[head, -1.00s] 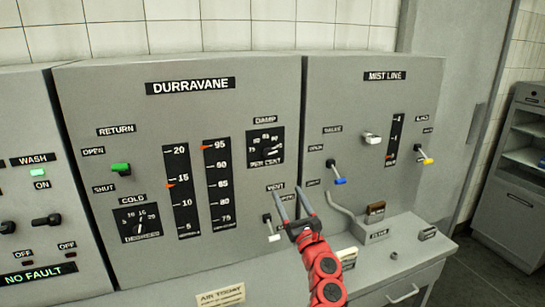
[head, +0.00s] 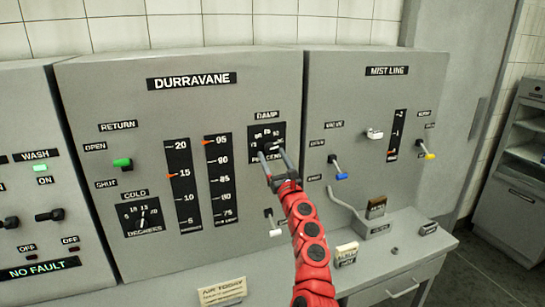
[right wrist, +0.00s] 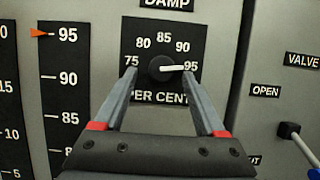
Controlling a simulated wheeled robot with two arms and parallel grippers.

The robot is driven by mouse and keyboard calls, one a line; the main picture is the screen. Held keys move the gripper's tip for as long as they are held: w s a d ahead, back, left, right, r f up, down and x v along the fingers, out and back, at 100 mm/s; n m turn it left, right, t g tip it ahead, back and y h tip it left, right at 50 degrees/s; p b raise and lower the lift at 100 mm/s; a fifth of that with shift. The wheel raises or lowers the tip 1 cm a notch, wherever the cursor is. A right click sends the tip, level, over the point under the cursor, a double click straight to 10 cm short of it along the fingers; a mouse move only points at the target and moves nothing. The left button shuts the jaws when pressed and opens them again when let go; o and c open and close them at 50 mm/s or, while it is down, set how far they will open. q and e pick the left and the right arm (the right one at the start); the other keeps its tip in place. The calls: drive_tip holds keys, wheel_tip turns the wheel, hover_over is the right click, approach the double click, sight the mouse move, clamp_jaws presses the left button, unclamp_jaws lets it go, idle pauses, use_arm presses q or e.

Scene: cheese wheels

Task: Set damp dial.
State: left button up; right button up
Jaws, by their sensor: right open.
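The damp dial (head: 266,131) is a black square plate marked 75 to 95 per cent, on the upper right of the Durravane panel. In the right wrist view its round black knob (right wrist: 161,69) has a white pointer turned right, at the 95 mark. My right gripper (head: 273,153) is open in front of the dial and partly covers its lower half in the head view. In the right wrist view the fingers (right wrist: 160,75) stand either side of the knob; I cannot tell whether they touch it. My left gripper is not in view.
A white-ended vent lever (head: 275,233) sits below the dial. The Mist Line panel (head: 415,110) stands to the right, with a blue-tipped lever (head: 341,176). The cold dial (head: 142,215) and two scales with orange markers are to the left. A ledge with small blocks runs below.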

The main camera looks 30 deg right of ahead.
drive_tip(key=shift+w+d+r, duration=0.25)
drive_tip(key=shift+w+r, duration=0.05)
drive_tip(key=shift+w, duration=0.3)
clamp_jaws()
